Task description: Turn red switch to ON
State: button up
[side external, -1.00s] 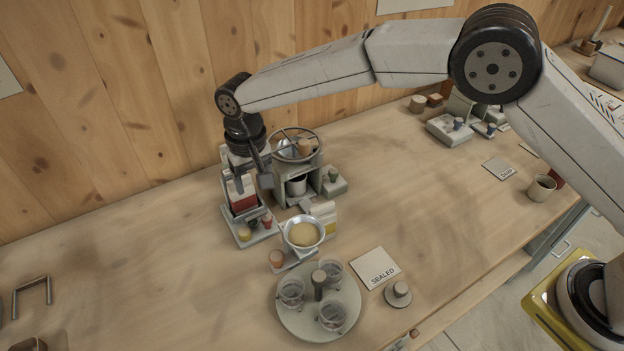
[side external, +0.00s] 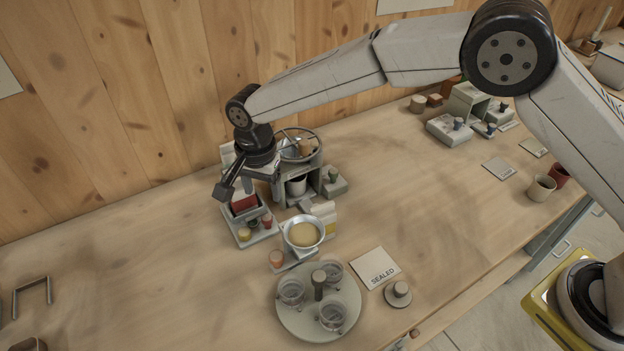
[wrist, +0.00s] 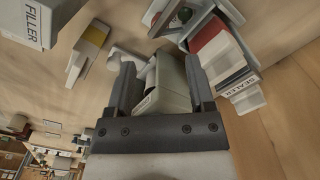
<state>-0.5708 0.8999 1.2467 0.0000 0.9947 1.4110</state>
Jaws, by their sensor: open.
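A small red knob (side external: 267,222), which looks like the red switch, stands on the front base of the grey machine (side external: 262,234) at centre left. The red knob's setting is too small to read. My gripper (side external: 248,182) is open and above this machine, partly hiding it, with its fingers apart from the red knob. In the wrist view my open gripper (wrist: 162,72) has a pale grey box (wrist: 172,85) in sight beyond and between its fingers. No hold on anything shows.
A bowl of yellow feed (side external: 304,234) and a round tray with jars (side external: 290,324) stand in front. The wooden wall is close behind. The table's left side is mostly clear.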

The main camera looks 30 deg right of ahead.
aim_at(266, 217)
jog(key=shift+f, duration=3.9)
grip_shut()
